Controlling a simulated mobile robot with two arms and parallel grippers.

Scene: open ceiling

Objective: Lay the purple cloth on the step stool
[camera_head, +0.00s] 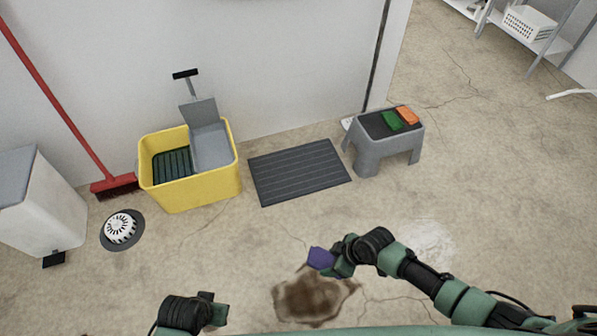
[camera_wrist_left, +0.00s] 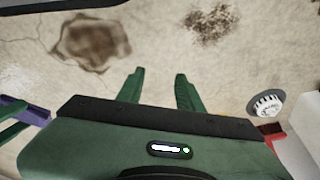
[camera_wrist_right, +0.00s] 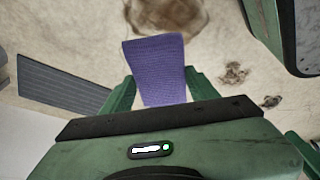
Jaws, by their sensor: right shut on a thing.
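The purple cloth (camera_head: 320,258) is held in my right gripper (camera_head: 340,262), above the floor near a brown stain. In the right wrist view the purple cloth (camera_wrist_right: 157,68) sits between the two fingers of my right gripper (camera_wrist_right: 154,92). The grey step stool (camera_head: 385,148) stands farther back and to the right, with a dark top. A green cloth (camera_head: 393,121) and an orange cloth (camera_head: 408,115) lie on its top. My left gripper (camera_wrist_left: 158,80) is open and empty above the floor; it also shows low in the head view (camera_head: 213,308).
A dark ribbed mat (camera_head: 299,172) lies left of the stool. A yellow mop bucket (camera_head: 195,190), red broom (camera_head: 115,185), floor drain (camera_head: 121,229) and white bin (camera_head: 40,205) are at the left. A shelf with a white basket (camera_head: 528,22) is at back right. Floor before the stool is clear.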

